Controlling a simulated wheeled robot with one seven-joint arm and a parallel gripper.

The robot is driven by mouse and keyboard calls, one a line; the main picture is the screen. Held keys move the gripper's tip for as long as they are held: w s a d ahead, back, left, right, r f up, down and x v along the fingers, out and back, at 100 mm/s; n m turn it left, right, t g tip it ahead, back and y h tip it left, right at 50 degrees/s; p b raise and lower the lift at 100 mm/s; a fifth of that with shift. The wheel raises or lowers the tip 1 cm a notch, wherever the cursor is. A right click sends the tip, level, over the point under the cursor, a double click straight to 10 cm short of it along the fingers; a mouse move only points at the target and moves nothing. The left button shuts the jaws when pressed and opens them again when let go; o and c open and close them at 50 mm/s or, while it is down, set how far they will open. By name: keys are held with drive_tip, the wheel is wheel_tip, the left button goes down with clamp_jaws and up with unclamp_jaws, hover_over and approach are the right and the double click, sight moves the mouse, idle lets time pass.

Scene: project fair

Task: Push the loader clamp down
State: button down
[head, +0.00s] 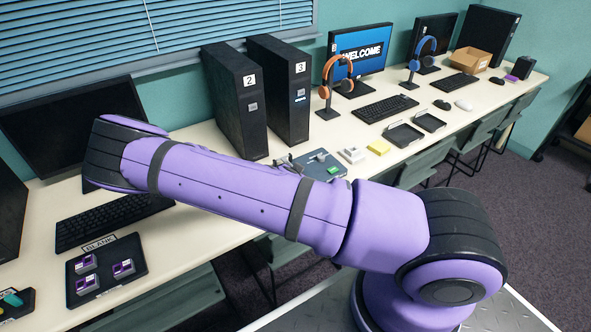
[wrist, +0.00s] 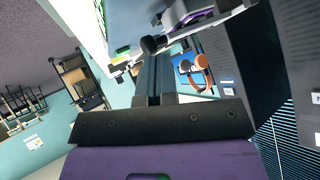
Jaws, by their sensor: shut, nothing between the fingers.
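The loader (head: 322,163), a flat grey-blue unit with a green spot, sits on the table, partly hidden behind my arm in the head view. Its dark clamp (head: 288,162) shows just above my arm. In the wrist view the clamp's round black knob (wrist: 152,45) is at my fingertips, with a grey bar (wrist: 228,17) running to the upper right. A purple piece (wrist: 203,17) shows beside the bar. My gripper (wrist: 155,62) is shut and empty, close to the knob; I cannot tell if they touch. My gripper is hidden in the head view.
Two black computer towers (head: 235,100) (head: 280,88) stand behind the loader. A white block (head: 351,155), a yellow block (head: 378,147) and black trays (head: 403,134) lie to its right. A tray of purple cartridges (head: 105,268) is at the left front.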

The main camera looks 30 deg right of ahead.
drive_tip(key=shift+s+f, duration=0.2)
drive_tip(key=shift+f, duration=1.05)
drive_tip(key=shift+s, duration=0.2)
